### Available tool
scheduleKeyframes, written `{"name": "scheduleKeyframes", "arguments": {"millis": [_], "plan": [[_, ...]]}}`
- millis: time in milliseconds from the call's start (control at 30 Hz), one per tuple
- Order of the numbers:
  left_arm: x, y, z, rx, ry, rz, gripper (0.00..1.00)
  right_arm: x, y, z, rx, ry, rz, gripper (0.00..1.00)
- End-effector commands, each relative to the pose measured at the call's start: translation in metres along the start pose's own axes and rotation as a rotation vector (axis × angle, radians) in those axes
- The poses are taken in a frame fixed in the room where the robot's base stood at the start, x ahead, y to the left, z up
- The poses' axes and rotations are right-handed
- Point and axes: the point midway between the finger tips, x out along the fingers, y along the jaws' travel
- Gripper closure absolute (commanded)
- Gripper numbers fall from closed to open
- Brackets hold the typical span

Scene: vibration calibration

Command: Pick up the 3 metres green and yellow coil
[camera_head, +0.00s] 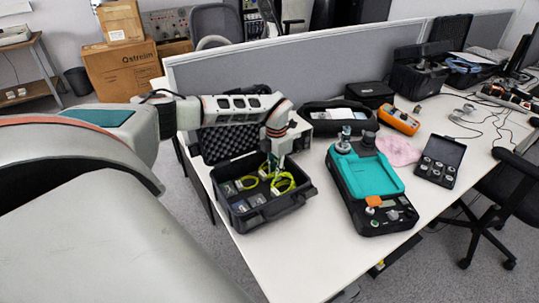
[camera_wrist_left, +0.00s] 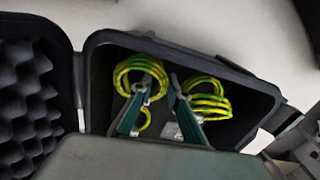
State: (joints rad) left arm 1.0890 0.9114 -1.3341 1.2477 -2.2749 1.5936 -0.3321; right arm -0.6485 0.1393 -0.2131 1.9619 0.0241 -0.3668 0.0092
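An open black case (camera_head: 243,226) on the white table holds several green and yellow coils. In the head view one coil (camera_head: 284,183) lies at the right of the case, and a smaller one (camera_head: 247,182) lies to its left. In the left wrist view a coil (camera_wrist_left: 140,66) shows at the left and another coil (camera_wrist_left: 210,107) at the right. I cannot tell which is the 3 metres one. My left gripper (camera_head: 274,169) points down into the case. Its two fingers (camera_wrist_left: 157,86) are apart, with no coil clearly held between them. My right gripper is not in view.
The case's foam-lined lid (camera_head: 228,145) stands open behind. A teal and black device (camera_head: 367,176) stands to the right, near a small open black box (camera_head: 440,160) and an orange meter (camera_head: 398,120). A grey partition (camera_head: 290,62) runs behind the table.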

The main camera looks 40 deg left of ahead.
Motion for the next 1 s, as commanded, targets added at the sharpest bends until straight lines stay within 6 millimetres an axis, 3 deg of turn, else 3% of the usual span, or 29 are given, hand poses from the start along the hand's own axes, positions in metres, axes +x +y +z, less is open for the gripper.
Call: {"name": "scheduleKeyframes", "arguments": {"millis": [267,467,667,1000], "plan": [[-0.001,0.0,0.0,0.0,-0.001,0.0,1.0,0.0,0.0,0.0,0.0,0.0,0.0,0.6],[-0.014,0.001,0.001,0.0,-0.003,0.001,1.0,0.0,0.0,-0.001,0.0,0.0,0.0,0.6],[-0.043,0.001,0.001,0.0,-0.005,0.001,1.0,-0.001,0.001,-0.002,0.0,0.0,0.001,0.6],[-0.11,0.0,0.001,0.001,-0.005,0.001,1.0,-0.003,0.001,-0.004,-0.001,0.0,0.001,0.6]]}}
